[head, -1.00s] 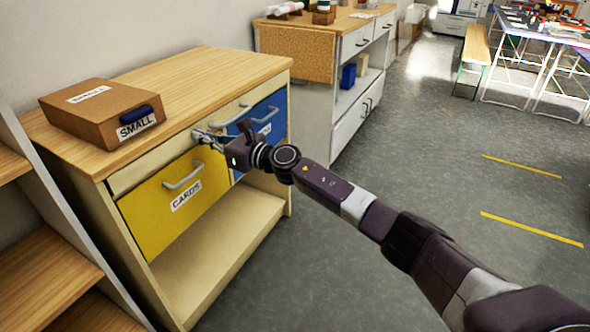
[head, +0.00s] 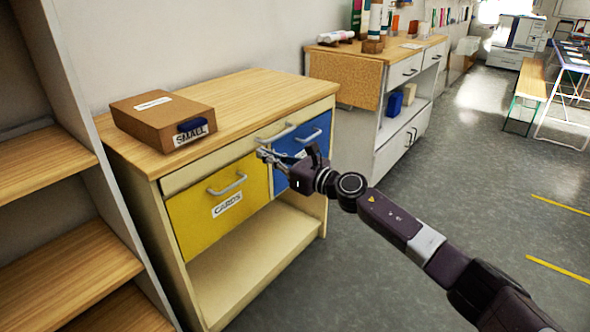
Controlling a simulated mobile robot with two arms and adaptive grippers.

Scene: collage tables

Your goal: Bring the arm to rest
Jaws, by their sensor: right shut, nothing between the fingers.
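My right arm reaches in from the lower right. Its gripper (head: 265,154) is shut and empty, in front of the wooden cabinet (head: 240,95), near the handle of its top drawer. I cannot tell whether the fingers touch the cabinet front. The cabinet has a yellow drawer (head: 195,215) labelled CARDS and a blue drawer (head: 318,138) beside it, partly hidden by my gripper. All its drawers look shut. My left gripper is not in view.
A brown box (head: 150,115) labelled SMALL sits on the cabinet top. An open wooden shelf (head: 60,235) stands at the left. A white cabinet (head: 400,125) stands behind at the right, and a bench (head: 530,80) farther back. The grey floor at the right is clear.

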